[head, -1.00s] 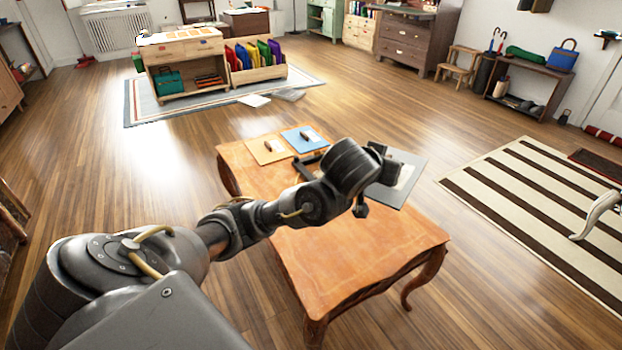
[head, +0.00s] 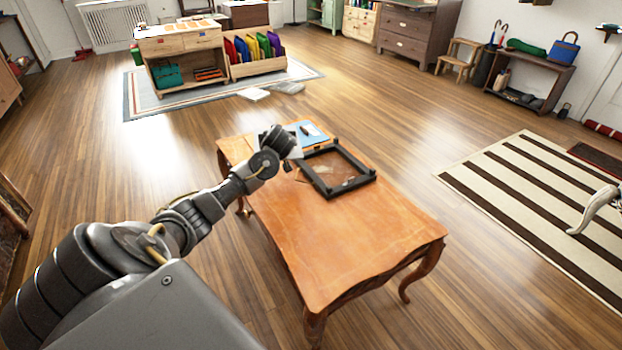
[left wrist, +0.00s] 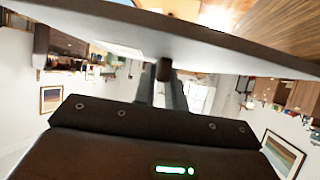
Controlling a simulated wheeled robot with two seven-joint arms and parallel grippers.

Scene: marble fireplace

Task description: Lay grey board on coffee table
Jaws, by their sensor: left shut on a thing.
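The grey board (left wrist: 210,45) spans the top of the left wrist view, seen close and nearly edge-on. My left gripper (left wrist: 163,75) is shut on its edge. In the head view my left gripper (head: 284,146) is over the far left part of the wooden coffee table (head: 330,245); the board is mostly hidden there behind the wrist. Whether the board touches anything is not clear. My right gripper is out of view.
A black square frame with raised corners (head: 322,187) lies on the table, right of my gripper. A blue board with a dark handle (head: 312,137) lies at the far edge; the tan board is mostly covered by my arm. The near table half is clear.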

